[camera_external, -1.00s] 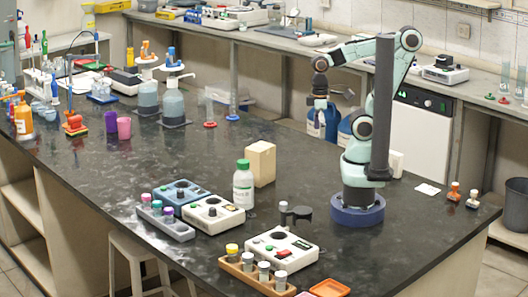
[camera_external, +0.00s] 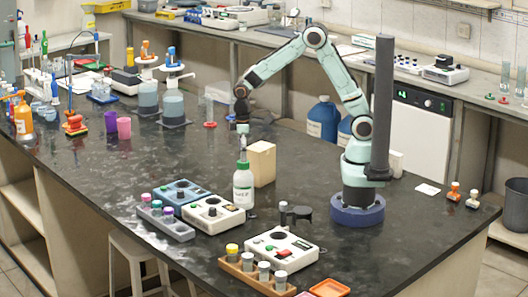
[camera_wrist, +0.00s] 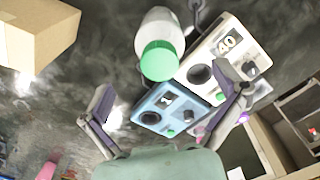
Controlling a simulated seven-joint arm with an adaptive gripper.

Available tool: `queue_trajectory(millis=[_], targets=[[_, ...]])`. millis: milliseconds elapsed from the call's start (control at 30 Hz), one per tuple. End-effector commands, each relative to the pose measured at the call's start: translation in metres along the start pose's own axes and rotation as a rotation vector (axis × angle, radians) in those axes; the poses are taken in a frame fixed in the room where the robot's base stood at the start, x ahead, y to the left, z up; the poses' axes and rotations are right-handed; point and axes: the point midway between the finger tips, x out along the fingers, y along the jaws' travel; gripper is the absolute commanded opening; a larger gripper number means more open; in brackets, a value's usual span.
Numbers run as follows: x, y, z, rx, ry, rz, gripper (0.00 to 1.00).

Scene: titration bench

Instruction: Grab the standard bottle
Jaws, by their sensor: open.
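The standard bottle (camera_external: 243,190) is white with a green cap and stands upright on the dark bench. In the wrist view the bottle (camera_wrist: 160,32) shows from above, its green cap facing the camera. My gripper (camera_external: 243,150) is pointing down just above the cap in the external view. In the wrist view my gripper (camera_wrist: 164,78) is open, with one finger to the left and one to the right of the cap's line. Nothing is between the fingers' pads that I can see as held. The exact gap to the cap is hard to tell.
A cardboard box (camera_external: 262,163) stands close behind the bottle on the right. A white device (camera_external: 213,215) and a blue device (camera_external: 180,195) sit just left and in front. Another white device (camera_external: 282,250) and a tube rack (camera_external: 258,274) are nearer the front.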

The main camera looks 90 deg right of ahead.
Motion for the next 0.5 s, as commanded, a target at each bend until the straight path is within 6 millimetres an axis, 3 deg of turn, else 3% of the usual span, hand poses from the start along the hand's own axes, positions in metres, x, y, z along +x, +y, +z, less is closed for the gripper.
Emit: queue_trajectory(millis=[300, 500], targets=[[0.048, 0.000, 0.002, 0.002, -0.008, -0.002, 0.96], [0.065, 0.000, 0.002, 0.002, -0.005, -0.002, 0.96]])
